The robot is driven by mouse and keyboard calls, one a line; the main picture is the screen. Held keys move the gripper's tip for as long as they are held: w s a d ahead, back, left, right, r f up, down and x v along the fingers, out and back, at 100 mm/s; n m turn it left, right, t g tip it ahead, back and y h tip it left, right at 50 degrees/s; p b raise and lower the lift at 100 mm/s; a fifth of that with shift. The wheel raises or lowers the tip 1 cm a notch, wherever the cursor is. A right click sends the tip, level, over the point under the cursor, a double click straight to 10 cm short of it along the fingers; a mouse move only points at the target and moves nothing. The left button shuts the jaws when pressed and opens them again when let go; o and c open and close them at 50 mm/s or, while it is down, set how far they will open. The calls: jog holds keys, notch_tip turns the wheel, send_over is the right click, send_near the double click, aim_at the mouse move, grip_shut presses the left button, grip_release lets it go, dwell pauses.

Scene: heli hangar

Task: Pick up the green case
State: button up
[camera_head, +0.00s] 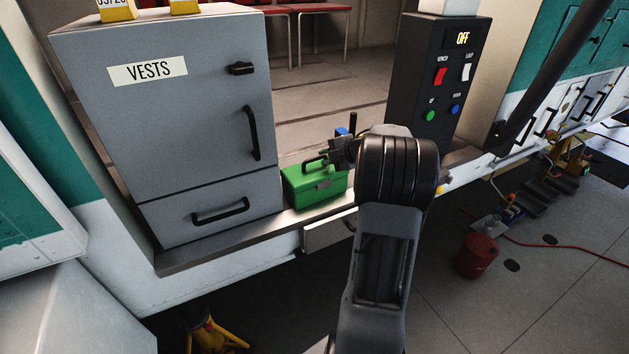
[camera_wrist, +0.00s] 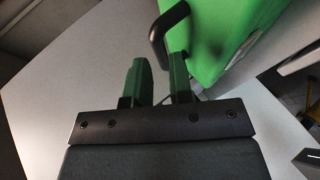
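The green case (camera_head: 315,187) sits on the ledge beside the grey cabinet, with a black handle (camera_head: 313,163) on top. My gripper (camera_head: 333,157) is at the handle's right end, just above the case; my arm is to the right of the case. In the wrist view the green case (camera_wrist: 225,40) fills the upper right and its black handle (camera_wrist: 166,32) curves down toward the gap between my fingertips (camera_wrist: 158,72). The fingers are apart, with the handle's near end at the gap. I cannot tell whether either finger touches it.
The grey cabinet (camera_head: 180,110) labelled VESTS stands close on the left. A black control box (camera_head: 437,85) reading OFF stands on the right. A blue object (camera_head: 341,132) shows behind my gripper. A red can (camera_head: 476,256) is on the floor at right.

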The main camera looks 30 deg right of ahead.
aim_at(319, 158)
jog(key=shift+p+x, duration=0.35)
jog(key=shift+x, duration=1.85)
jog(key=shift+c, duration=0.4)
grip_shut()
jog(key=shift+r, duration=0.1)
